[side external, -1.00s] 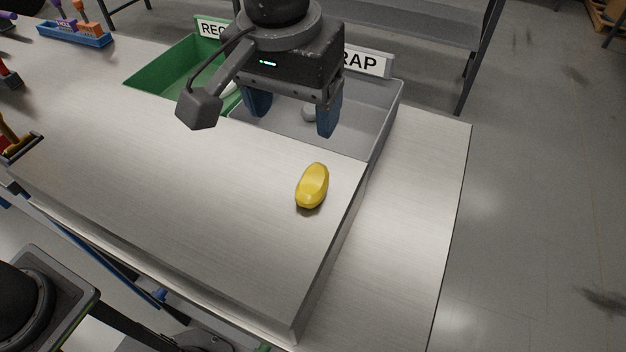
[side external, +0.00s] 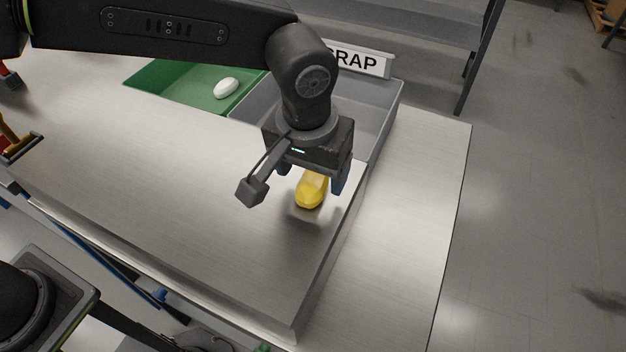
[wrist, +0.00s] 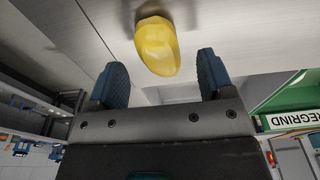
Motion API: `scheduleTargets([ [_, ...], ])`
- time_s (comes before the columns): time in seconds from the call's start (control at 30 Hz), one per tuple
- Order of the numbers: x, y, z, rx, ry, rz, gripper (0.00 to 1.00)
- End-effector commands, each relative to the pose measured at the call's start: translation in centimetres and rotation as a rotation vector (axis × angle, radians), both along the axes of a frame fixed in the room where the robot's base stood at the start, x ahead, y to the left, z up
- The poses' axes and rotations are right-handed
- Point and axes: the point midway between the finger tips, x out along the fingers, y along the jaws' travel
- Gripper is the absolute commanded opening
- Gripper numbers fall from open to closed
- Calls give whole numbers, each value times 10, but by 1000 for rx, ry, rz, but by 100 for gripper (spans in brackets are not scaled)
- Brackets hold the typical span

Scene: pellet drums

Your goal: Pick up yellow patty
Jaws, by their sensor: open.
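The yellow patty (side external: 311,190) is a smooth, oblong piece lying on the metal table near its right edge. It also shows in the wrist view (wrist: 157,46), ahead of the two blue fingers and between their lines. My gripper (side external: 312,180) is open and empty, just above and behind the patty in the side view, with the fingers apart. It also shows in the wrist view (wrist: 160,80). The gripper body hides the patty's far end in the side view. I cannot tell how high the fingertips are above the table.
A grey bin (side external: 395,105) with a SCRAP sign stands behind my gripper. A green bin (side external: 165,90) is left of it, with a white piece (side external: 227,88) inside. The table (side external: 190,190) is clear left of and in front of the patty.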

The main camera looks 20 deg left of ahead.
Motion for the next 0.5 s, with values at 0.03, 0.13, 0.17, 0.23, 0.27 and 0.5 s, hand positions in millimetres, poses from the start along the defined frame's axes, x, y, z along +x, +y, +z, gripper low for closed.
scheduleTargets([
  [0.03,1,1,-8,3,3,0,75],
  [0.13,3,1,-19,2,2,0,75],
  [0.17,3,1,-21,1,1,0,75],
  [0.23,3,1,-23,0,0,0,75],
  [0.27,3,1,-24,0,0,0,75],
  [0.5,3,0,-23,0,0,0,69],
])
